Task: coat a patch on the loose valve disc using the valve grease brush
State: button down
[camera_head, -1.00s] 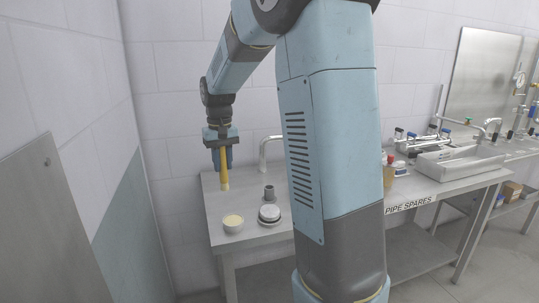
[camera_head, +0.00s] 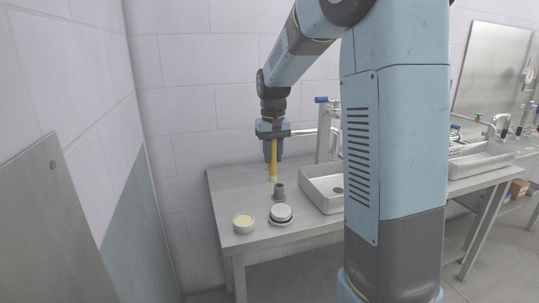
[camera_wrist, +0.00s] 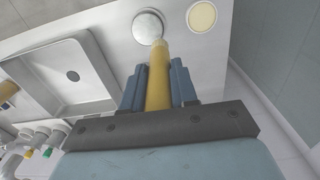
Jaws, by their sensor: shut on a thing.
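My gripper (camera_head: 273,150) is shut on the yellow handle of the valve grease brush (camera_head: 273,165), which hangs tip down above the table. The brush also shows between the blue fingers in the wrist view (camera_wrist: 157,80). The loose valve disc (camera_head: 281,213), round and pale silver, lies at the table's front; in the wrist view the disc (camera_wrist: 148,27) shows just beyond the brush tip. A bowl with pale yellow content (camera_head: 243,222) stands left of the disc.
The metal table (camera_head: 232,185) is clear to the left of and behind the brush. A sink basin (camera_head: 318,190) with a tap is close on the right. The wall stands behind, a grey panel (camera_head: 60,225) at left. My arm hides part of the right side.

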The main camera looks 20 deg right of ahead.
aim_at(272, 174)
jog(key=shift+f, duration=2.5)
